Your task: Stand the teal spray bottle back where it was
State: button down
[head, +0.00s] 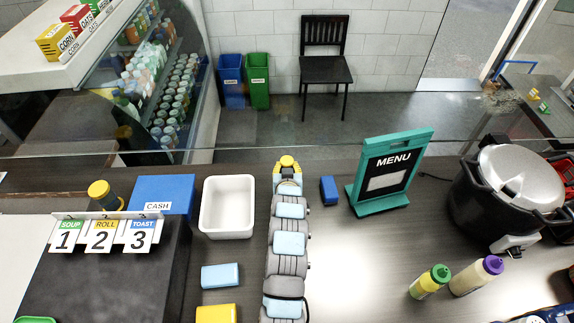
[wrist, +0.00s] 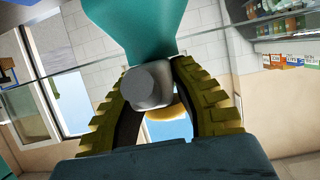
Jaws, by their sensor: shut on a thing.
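The teal spray bottle (wrist: 137,24) shows in the wrist view at the top centre, with a grey part (wrist: 150,88) below the teal. My gripper (wrist: 155,72) has its two ribbed yellow-olive fingers closed on either side of the grey part. The bottle's far end is cut off by the top edge of that view. In the head view my arm reaches up the middle, its yellow end near the clear screen. I cannot make out the bottle or the fingers there.
A clear screen (head: 350,148) crosses behind the counter. The white tub (head: 228,232) and blue cash box (head: 160,190) stand left of my arm. The blue block (head: 328,190), menu stand (head: 378,207), two squeeze bottles (head: 428,282) and the cooker (head: 480,215) stand right. Counter between is bare.

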jog(key=shift+f+b, duration=0.35)
jog(key=shift+f, duration=0.3)
dwell(0.9)
jog(key=c, duration=0.9)
grip_release()
jog(key=shift+c, duration=0.2)
jog(key=v, duration=1.2)
